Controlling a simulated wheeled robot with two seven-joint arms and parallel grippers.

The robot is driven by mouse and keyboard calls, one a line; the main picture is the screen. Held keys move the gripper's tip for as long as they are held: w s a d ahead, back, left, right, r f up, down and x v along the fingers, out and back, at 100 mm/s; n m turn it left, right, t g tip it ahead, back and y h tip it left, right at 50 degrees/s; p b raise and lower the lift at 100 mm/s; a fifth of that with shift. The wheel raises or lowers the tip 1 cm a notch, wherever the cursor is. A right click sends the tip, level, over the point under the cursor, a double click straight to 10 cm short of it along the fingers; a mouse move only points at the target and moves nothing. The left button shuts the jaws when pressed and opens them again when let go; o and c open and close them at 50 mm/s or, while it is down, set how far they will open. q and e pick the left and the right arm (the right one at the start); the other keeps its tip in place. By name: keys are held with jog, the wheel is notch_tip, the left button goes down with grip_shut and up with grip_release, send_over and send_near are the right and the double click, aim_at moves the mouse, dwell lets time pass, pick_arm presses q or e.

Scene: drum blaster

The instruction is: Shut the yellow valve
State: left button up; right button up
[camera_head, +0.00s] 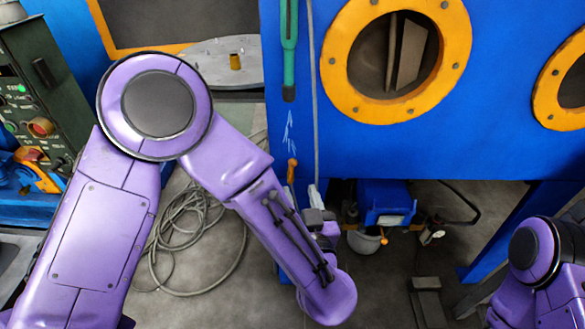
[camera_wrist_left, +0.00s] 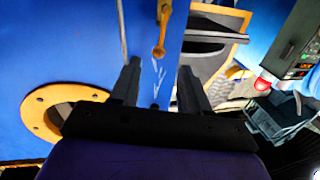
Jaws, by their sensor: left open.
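The yellow valve (camera_head: 292,170) is a small orange-yellow lever on the blue cabinet's left edge, just below white scratch marks. Its handle looks roughly upright. In the left wrist view the valve (camera_wrist_left: 161,32) shows at top centre, beyond the fingertips, with the scratches between. My left gripper (camera_head: 316,197) is just right of and below the valve in the head view, partly hidden by my forearm. In the left wrist view the left gripper (camera_wrist_left: 158,78) has its two dark fingers spread with nothing between them. They look apart from the valve. My right gripper is out of view.
The blue cabinet (camera_head: 420,150) has yellow-rimmed portholes (camera_head: 455,75). A control box (camera_head: 40,75) stands left. Coiled cable (camera_head: 180,225) lies on the floor. A blue unit (camera_head: 385,200) sits below the cabinet.

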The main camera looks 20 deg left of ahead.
aim_at(293, 167)
pick_arm(q)
jog(key=x, duration=1)
jog(key=shift+f, duration=0.1)
grip_shut()
